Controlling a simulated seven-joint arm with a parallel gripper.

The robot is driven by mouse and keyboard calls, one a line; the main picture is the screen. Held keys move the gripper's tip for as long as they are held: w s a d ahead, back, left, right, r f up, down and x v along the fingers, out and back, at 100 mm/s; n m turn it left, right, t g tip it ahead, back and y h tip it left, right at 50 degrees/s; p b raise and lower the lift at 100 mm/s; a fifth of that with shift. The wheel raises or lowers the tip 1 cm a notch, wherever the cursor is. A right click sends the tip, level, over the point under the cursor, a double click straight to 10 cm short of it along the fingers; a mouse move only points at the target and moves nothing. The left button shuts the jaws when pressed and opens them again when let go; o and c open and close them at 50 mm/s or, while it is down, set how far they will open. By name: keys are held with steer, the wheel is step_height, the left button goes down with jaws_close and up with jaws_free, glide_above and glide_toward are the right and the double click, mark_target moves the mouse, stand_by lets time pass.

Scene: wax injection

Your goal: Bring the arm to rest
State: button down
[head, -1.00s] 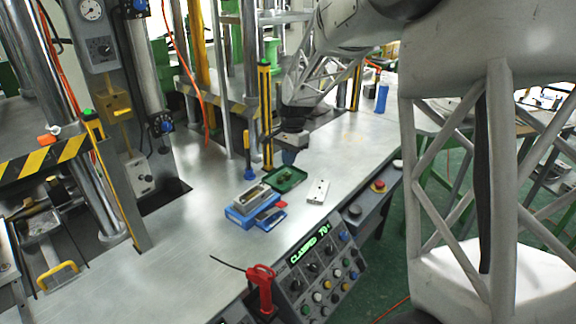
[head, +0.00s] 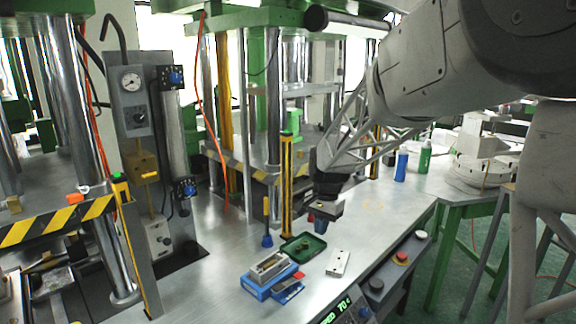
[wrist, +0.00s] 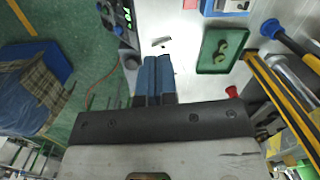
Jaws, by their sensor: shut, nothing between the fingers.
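My gripper (head: 322,216) hangs above the metal table, to the right of the green tray. In the wrist view its two blue fingers (wrist: 154,78) lie side by side, shut, with nothing between them. A white block (head: 338,263) lies on the table below and in front of it.
Yellow-black posts (head: 286,190) rise behind. A red button (head: 401,257) is on the table's front edge. Bare table (head: 385,205) lies to the right.

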steer(key=s+d+r+n+t, duration=0.1)
steer(key=s+d+r+n, duration=0.15)
steer(key=s, duration=0.65)
steer(key=s+d+r+n+t, duration=0.1)
steer(key=s+d+r, duration=0.25)
steer(key=s, duration=0.55)
steer(key=s+d+f+n, duration=0.1)
steer(key=s, duration=0.9)
steer(key=s+d+n+t+h, duration=0.1)
steer(key=s+d+n, duration=0.1)
steer(key=s, duration=0.8)
steer(key=shift+d+f, duration=0.15)
steer(key=shift+f, duration=0.25)
steer(key=shift+w, duration=0.2)
